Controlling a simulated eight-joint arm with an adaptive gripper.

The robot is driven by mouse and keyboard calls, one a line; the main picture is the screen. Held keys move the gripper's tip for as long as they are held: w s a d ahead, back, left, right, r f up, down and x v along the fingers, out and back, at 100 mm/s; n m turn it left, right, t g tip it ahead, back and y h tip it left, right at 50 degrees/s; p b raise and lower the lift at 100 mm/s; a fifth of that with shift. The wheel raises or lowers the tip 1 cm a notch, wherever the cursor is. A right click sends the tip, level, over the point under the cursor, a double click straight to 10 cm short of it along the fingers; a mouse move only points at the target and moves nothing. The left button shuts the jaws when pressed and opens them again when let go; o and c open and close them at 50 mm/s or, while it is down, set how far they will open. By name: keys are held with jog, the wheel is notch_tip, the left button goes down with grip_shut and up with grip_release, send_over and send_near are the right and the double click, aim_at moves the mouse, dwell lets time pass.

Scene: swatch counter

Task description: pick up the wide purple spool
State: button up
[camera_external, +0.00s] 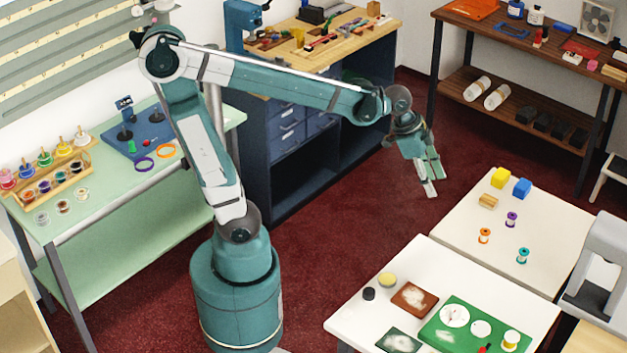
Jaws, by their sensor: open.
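A small purple spool (511,219) stands upright on the rear white table (556,232), near its middle. It is the only purple spool I can make out there. My gripper (434,186) is open and empty, pointing down to the left of the table's left edge. It is clear of the spool and of everything else. An orange spool (484,236) stands to the left of and nearer than the purple one. A teal spool (522,256) stands in front of it, slightly right.
The front white table (352,328) holds a green board (452,345) and small items. A grey machine (598,262) stands at the right.

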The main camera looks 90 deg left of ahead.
jog(key=w+a+m+g+p, duration=0.1)
jog(key=w+a+m, duration=0.2)
jog(key=w, duration=0.8)
jog(key=m+g+h+p, duration=0.3)
jog(key=m+p, duration=0.1)
jog(key=m, duration=0.4)
send_over(512, 214)
jog(key=s+a, duration=0.1)
jog(key=a, duration=0.1)
notch_tip(512, 214, down, 20)
jog(key=f, duration=0.1)
jog(key=shift+w+a+f+h, duration=0.2)
jog(key=shift+a+f+h, duration=0.1)
jog(key=shift+a+f, duration=0.1)
jog(key=shift+x, duration=1.25)
jog(key=shift+d, duration=0.1)
jog(key=shift+b+x, duration=0.7)
jog(key=shift+x, duration=1.9)
